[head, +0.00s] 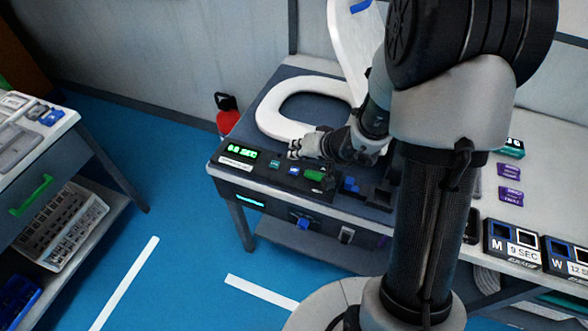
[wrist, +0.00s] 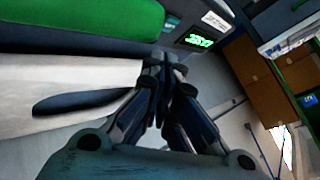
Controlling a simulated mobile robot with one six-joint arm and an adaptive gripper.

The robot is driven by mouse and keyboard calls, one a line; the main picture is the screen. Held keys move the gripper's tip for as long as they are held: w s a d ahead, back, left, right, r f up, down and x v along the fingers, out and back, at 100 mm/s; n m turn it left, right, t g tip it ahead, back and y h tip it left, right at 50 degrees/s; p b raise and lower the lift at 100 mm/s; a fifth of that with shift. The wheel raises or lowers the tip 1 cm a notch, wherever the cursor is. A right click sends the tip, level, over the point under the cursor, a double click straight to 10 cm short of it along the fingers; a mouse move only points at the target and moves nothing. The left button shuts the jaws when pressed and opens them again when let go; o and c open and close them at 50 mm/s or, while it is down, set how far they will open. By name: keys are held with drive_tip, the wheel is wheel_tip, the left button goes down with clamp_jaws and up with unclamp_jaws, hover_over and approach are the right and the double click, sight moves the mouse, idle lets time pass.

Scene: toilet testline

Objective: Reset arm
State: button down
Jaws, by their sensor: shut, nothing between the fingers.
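My gripper (head: 300,148) is over the front part of the toilet test bench, beside the near side of the white toilet seat (head: 268,122). In the wrist view its fingers (wrist: 168,85) meet at the tips and hold nothing. The seat lies flat on the bench, and a white lid (head: 350,45) stands raised behind it, partly hidden by my arm.
The bench front carries a green "0.0 SEC" display (head: 241,152) and several buttons. Boxes marked M (head: 498,240) and W (head: 556,252) stand at right. A second table (head: 60,125) is at left, with open blue floor (head: 170,220) between.

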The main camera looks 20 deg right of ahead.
idle(0.4)
drive_tip(key=shift+a+r, duration=0.2)
drive_tip(key=shift+r, duration=0.15)
drive_tip(key=s+a+r+n+g+y, duration=0.1)
drive_tip(key=s+a+r+n+g, duration=0.1)
drive_tip(key=s+a+r, duration=0.45)
drive_tip(key=s+a+r+n+g+y, duration=0.15)
drive_tip(key=s+a+r, duration=0.25)
drive_tip(key=s+r, duration=0.45)
drive_tip(key=s+d+r+h, duration=0.3)
drive_tip(key=s+d+h, duration=0.4)
drive_tip(key=s+d, duration=0.3)
drive_tip(key=shift+s+d+r, duration=0.15)
drive_tip(key=shift+s+r, duration=0.1)
drive_tip(key=shift+s, duration=1)
drive_tip(key=shift+d+m, duration=0.15)
drive_tip(key=shift+m, duration=0.2)
